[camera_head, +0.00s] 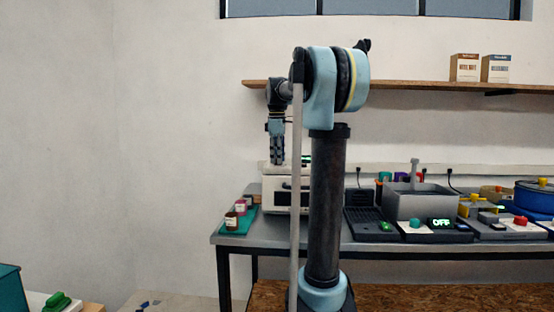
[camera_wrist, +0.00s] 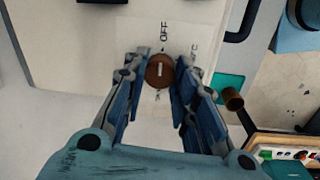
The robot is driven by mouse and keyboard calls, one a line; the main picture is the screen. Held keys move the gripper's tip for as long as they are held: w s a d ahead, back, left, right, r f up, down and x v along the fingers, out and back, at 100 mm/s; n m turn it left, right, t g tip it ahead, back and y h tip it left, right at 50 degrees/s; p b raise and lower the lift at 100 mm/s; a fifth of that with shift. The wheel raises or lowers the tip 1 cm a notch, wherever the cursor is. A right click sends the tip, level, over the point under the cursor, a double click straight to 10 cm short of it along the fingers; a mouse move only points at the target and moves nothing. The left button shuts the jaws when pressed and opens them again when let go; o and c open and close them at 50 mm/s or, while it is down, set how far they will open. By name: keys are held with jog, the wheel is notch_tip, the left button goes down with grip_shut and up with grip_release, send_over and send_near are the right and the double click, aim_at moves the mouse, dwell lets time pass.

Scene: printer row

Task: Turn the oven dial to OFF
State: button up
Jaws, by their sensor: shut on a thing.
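The oven (camera_head: 272,197) is a pale box on the left end of the bench, partly hidden behind my arm in the head view. In the wrist view its pale face (camera_wrist: 100,40) carries a round brown dial (camera_wrist: 160,70) with a light line across it. The word OFF (camera_wrist: 164,31) and a small arrow are printed beside the dial, at its upper side in the picture. My gripper (camera_wrist: 162,76) has one finger on each side of the dial and is shut on it. In the head view my gripper (camera_head: 277,155) points down over the oven.
Small jars (camera_head: 231,221) stand on a teal mat (camera_head: 237,229) left of the oven. A metal bin (camera_head: 407,205) and a device with an OFF display (camera_head: 441,223) stand to the right. A wooden shelf (camera_head: 420,86) with two boxes hangs above. A dark handle (camera_wrist: 240,24) shows near my fingers.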

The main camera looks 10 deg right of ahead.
jog(key=shift+w, duration=0.1)
jog(key=o, duration=1.1)
jog(key=shift+w, duration=0.1)
jog(key=r, duration=1.1)
jog(key=shift+s+a+r, duration=0.15)
jog(key=shift+s+r, duration=0.25)
